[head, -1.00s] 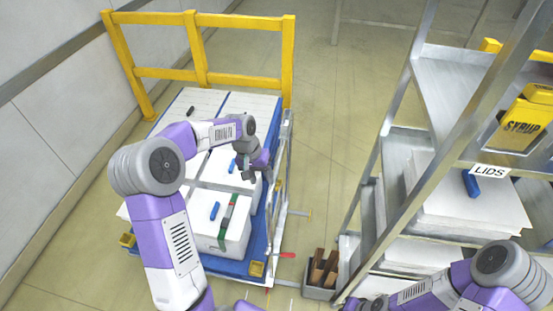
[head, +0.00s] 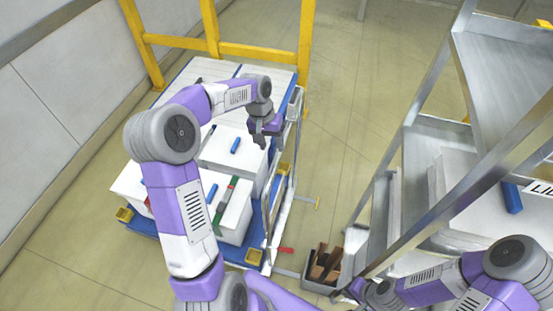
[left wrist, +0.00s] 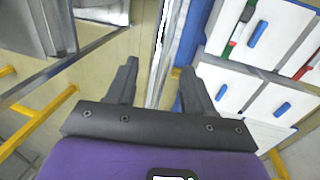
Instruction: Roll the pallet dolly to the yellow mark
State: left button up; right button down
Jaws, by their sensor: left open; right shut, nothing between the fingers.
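A low blue platform (head: 150,226), likely the pallet dolly, carries white boxes (head: 233,160) with blue, green and red items on top. A silver metal frame (head: 283,165) runs along its right side. My left gripper (head: 262,141) is open above the right edge of the boxes, near that frame. In the left wrist view its fingers (left wrist: 159,72) are apart, with a silver bar (left wrist: 161,45) beyond the gap; I see no contact. My right gripper (head: 349,296) is shut and empty at the bottom, partly hidden by its arm. I cannot make out a yellow mark on the floor.
A yellow rail (head: 262,51) stands at the far end of the platform. A metal shelf (head: 440,130) with white stacks stands at right. A grey bin (head: 320,287) with brown pieces sits on the floor by it.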

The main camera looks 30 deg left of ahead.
aim_at(276, 159)
pick_arm(q)
jog(key=f, duration=0.3)
jog(key=d+f, duration=0.1)
jog(key=f, duration=0.2)
jog(key=shift+w+d+f+b, duration=0.15)
jog(key=shift+f+b, duration=0.2)
jog(key=shift+c, duration=0.5)
grip_shut()
